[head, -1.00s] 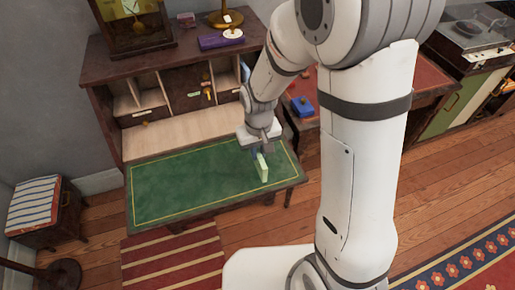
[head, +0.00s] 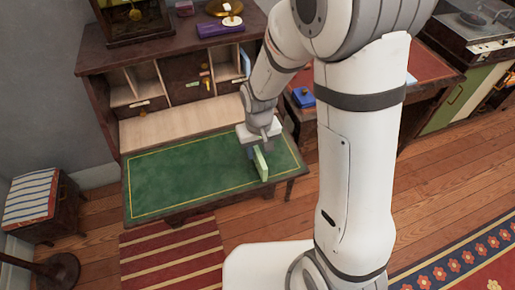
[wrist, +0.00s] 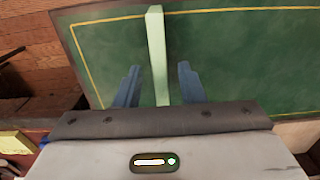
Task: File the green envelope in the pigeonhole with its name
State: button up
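The pale green envelope (head: 261,166) stands on edge on the green desk top (head: 190,180), towards its right end. In the wrist view the envelope (wrist: 157,45) runs upright between my two blue fingers. My gripper (wrist: 158,67) is open, with a small gap showing on each side of the envelope. In the head view my gripper (head: 261,153) is low over the desk, right at the envelope. The pigeonholes (head: 146,82) are at the back of the desk, with small labels too small to read.
A purple box (head: 221,27) and a brass scale (head: 223,8) stand on the desk's upper shelf. A blue box (head: 303,97) sits on the red-topped table to the right. The pale writing surface (head: 170,130) before the pigeonholes is clear, as is the left green top.

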aim_at(260, 153)
jog(key=shift+o, duration=0.2)
notch_tip(260, 153, up, 8)
jog(key=shift+f, duration=0.2)
jog(key=shift+r, duration=0.15)
dwell(0.5)
jog(key=shift+d+r, duration=0.15)
jog(key=s+d+r+m+t+p, duration=0.1)
jog(key=s+d+r+m+t, duration=0.1)
jog(key=s+d+r, duration=0.9)
jog(key=shift+r+m, duration=0.15)
jog(key=shift+m, duration=0.35)
jog(key=shift+s+d+r+t, duration=0.1)
jog(key=shift+s+d+t, duration=0.25)
jog(key=shift+s, duration=0.2)
